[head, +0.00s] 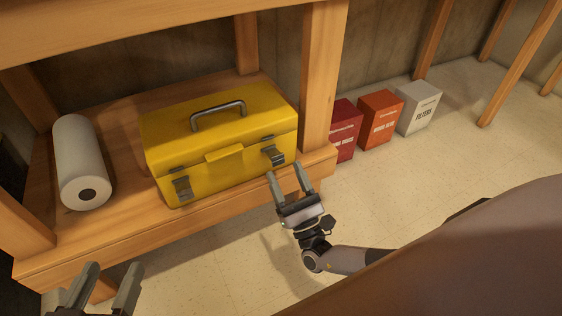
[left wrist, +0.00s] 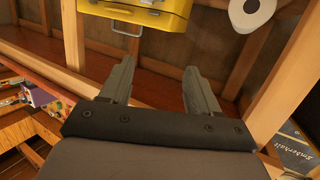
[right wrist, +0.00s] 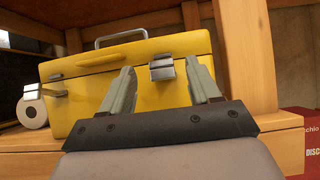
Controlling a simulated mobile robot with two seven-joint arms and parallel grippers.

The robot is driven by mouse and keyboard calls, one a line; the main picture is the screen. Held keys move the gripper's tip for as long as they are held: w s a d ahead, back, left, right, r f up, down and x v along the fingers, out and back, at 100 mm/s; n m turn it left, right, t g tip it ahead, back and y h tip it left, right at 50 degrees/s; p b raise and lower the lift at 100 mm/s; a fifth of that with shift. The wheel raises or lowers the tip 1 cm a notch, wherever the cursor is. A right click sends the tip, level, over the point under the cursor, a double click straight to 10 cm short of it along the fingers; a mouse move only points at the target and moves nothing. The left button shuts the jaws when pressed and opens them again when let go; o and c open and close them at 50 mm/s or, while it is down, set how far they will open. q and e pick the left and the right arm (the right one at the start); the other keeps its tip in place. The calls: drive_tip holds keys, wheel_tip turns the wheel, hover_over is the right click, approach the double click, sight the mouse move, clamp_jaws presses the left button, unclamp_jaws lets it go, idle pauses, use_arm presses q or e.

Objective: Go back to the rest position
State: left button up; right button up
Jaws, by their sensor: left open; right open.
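My left gripper (head: 98,285) is at the bottom left of the head view, in front of the shelf edge, open and empty. Its open fingers also show in the left wrist view (left wrist: 157,80). My right gripper (head: 289,180) is open in front of the right end of the yellow toolbox (head: 220,150). In the right wrist view its fingers (right wrist: 163,82) frame the toolbox front (right wrist: 165,105) below a metal latch (right wrist: 162,68), with nothing between them. I cannot tell whether they touch the box. The toolbox lid is closed and its handle stands up.
The wooden lower shelf (head: 120,225) bears the toolbox and a paper roll (head: 80,155). A wooden post (head: 322,80) stands right of the toolbox. Dark red (head: 342,128), orange (head: 380,118) and white (head: 418,108) boxes stand on the floor. The floor at right is largely clear.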

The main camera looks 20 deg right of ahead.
drive_tip(key=shift+v, duration=1.1)
